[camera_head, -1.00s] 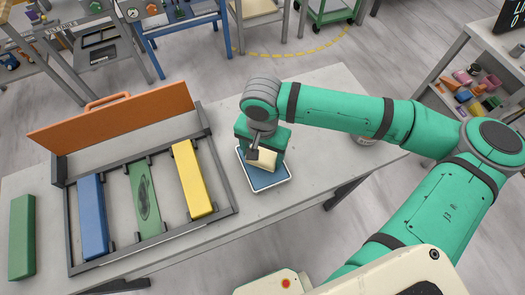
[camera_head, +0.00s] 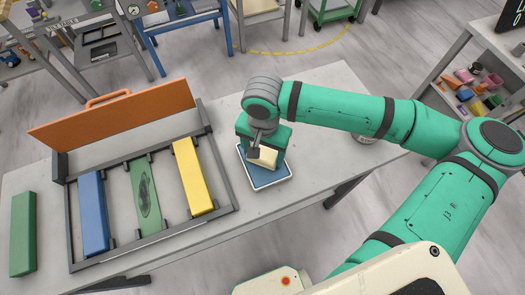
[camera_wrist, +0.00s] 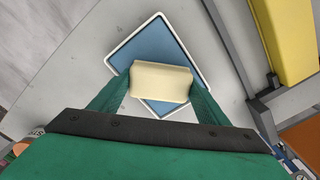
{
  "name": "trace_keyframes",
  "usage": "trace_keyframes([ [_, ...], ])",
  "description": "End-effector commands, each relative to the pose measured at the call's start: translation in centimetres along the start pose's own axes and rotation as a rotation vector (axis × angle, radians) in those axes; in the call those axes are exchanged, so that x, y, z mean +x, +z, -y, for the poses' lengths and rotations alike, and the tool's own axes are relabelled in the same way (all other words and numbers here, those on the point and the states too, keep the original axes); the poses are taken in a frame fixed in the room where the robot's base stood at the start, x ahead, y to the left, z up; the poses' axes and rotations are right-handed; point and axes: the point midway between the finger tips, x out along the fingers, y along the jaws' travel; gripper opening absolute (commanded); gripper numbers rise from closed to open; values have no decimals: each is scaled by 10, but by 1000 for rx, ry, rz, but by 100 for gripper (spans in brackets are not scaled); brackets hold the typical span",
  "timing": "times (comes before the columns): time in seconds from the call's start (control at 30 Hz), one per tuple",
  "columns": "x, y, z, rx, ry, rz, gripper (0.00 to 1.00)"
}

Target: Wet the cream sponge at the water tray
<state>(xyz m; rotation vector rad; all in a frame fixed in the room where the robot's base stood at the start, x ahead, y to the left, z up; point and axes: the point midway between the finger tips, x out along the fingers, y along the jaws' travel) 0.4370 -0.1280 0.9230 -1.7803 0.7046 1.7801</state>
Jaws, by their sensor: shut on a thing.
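The cream sponge (camera_head: 263,157) is a small pale block between the fingers of my gripper (camera_head: 256,150). The wrist view shows the sponge (camera_wrist: 160,82) gripped at both ends by the green fingers of my gripper (camera_wrist: 158,88). The water tray (camera_head: 268,179) is a shallow blue tray with a white rim on the stone slab. In the wrist view the tray (camera_wrist: 152,45) lies beneath the sponge. The sponge is over the tray; I cannot tell whether it touches the blue surface. The gripper hides the tray's far part in the head view.
Left of the tray is a dark frame (camera_head: 233,210) holding a blue bar (camera_head: 93,215), a green marked plate (camera_head: 144,198) and a yellow bar (camera_head: 193,177). An orange lid (camera_head: 115,122) stands open behind. A green block (camera_head: 22,235) lies far left.

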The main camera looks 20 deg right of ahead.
Motion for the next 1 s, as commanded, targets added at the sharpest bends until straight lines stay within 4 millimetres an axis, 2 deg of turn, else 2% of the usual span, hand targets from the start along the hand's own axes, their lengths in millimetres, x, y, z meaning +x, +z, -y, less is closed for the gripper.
trace_keyframes([
  [1.0,8,1,1,-4,0,0,52],
])
